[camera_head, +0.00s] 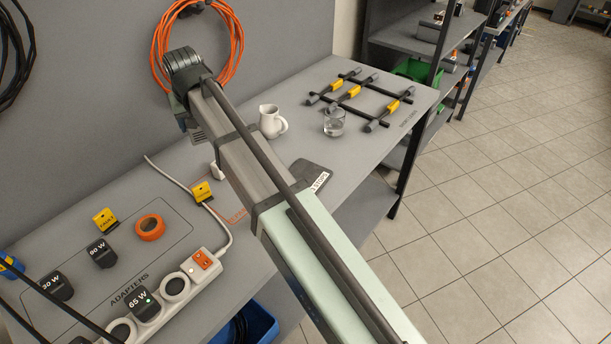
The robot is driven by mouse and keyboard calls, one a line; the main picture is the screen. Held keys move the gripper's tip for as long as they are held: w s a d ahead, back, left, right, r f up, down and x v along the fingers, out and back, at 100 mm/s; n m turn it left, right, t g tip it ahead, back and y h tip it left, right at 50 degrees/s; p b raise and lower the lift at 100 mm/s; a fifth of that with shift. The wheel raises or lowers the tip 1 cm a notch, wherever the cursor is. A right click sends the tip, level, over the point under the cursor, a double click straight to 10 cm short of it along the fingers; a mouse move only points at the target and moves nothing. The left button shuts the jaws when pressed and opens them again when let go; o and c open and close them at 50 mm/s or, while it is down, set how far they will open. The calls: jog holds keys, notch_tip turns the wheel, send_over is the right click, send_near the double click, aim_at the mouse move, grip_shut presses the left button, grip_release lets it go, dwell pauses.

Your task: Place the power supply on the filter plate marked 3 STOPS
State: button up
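A dark filter plate (309,172) lies flat on the grey bench, partly hidden behind my arm. Its white label shows "STOPS"; the character before that is not clear. Black adapters, which may include the power supply, are at the lower left: one marked 30 W (57,286), one marked 90 W (102,253), and one marked 65 W (144,304) plugged into a white power strip (207,285) with a small green light. My arm crosses the view from the lower right to the upper left. My gripper is not clearly seen; the wrist end hides it.
A small white object (217,171) is beside my arm.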

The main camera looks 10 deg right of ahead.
jog(key=w+d+r+m+h, duration=0.1)
jog(key=w+d+m, duration=0.1)
jog(key=d, duration=1.1)
jog(key=w+d+m, duration=0.1)
jog(key=d+m, duration=0.1)
jog(key=d, duration=1.2)
jog(key=n+g+y, duration=0.2)
jog(key=n+y, duration=0.2)
jog(key=n, duration=0.9)
send_over(304, 175)
jog(key=shift+f, duration=5.45)
jog(key=shift+f+g+h, duration=0.15)
jog(key=shift+g+h, duration=0.15)
jog(key=o, duration=1.3)
jog(key=shift+c, duration=0.2)
